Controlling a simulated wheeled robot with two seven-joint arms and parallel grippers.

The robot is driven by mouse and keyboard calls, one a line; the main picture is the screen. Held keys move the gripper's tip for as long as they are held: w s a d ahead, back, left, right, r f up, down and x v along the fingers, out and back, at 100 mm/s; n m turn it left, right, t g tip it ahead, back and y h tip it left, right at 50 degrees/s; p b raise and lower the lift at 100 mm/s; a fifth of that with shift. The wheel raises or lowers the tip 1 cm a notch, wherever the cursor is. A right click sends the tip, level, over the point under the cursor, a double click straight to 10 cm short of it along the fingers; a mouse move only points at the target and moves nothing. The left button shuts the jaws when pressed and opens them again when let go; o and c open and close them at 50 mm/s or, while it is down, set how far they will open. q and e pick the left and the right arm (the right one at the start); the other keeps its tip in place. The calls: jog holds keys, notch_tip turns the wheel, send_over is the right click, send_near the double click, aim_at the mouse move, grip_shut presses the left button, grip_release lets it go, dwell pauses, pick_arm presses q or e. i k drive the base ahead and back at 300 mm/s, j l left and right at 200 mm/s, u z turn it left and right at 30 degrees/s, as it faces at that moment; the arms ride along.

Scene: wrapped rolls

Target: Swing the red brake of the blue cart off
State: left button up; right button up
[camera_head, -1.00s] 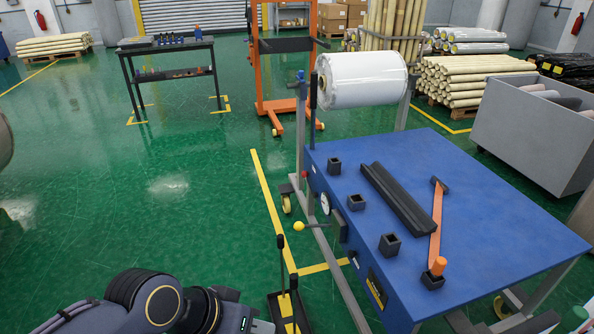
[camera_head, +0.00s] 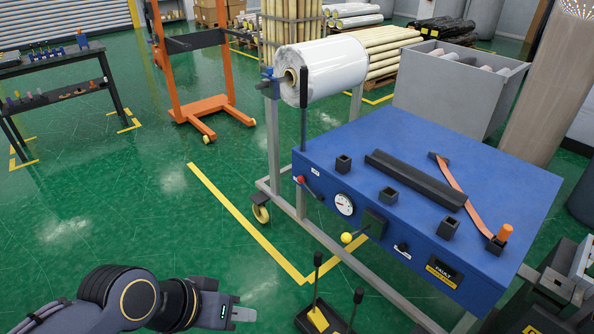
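The blue cart (camera_head: 335,150) stands right of centre in the head view. A short lever with a red knob (camera_head: 299,180), the only red control I see, sits at the left end of its front panel, beside a round gauge (camera_head: 343,204). The lever slants down to the right from the knob. My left gripper (camera_head: 240,308) is low in the view, left of the cart and well apart from the red lever. Its fingers point right and touch nothing visible; their gap is too small to judge. My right gripper is out of view.
A yellow-knobbed lever (camera_head: 346,238) sticks out from the cart's front. A floor box with upright black-knobbed levers (camera_head: 317,290) stands between my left gripper and the cart. A white wrapped roll (camera_head: 335,65) is at the cart's back left.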

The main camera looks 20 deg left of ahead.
aim_at(301, 179)
jog(key=i+j+z, duration=0.25)
jog(key=j, duration=0.55)
jog(key=i+j+z, duration=0.2)
jog(key=j, duration=0.6)
jog(key=i+j+z, duration=0.1)
jog(key=j+z, duration=0.15)
jog(key=j, duration=0.6)
jog(key=j+z, duration=0.2)
jog(key=j, duration=0.65)
jog(key=i+j, duration=0.15)
jog(key=j, duration=0.15)
jog(key=i+j, duration=0.15)
jog(key=i+j+z, duration=0.1)
jog(key=j, duration=0.3)
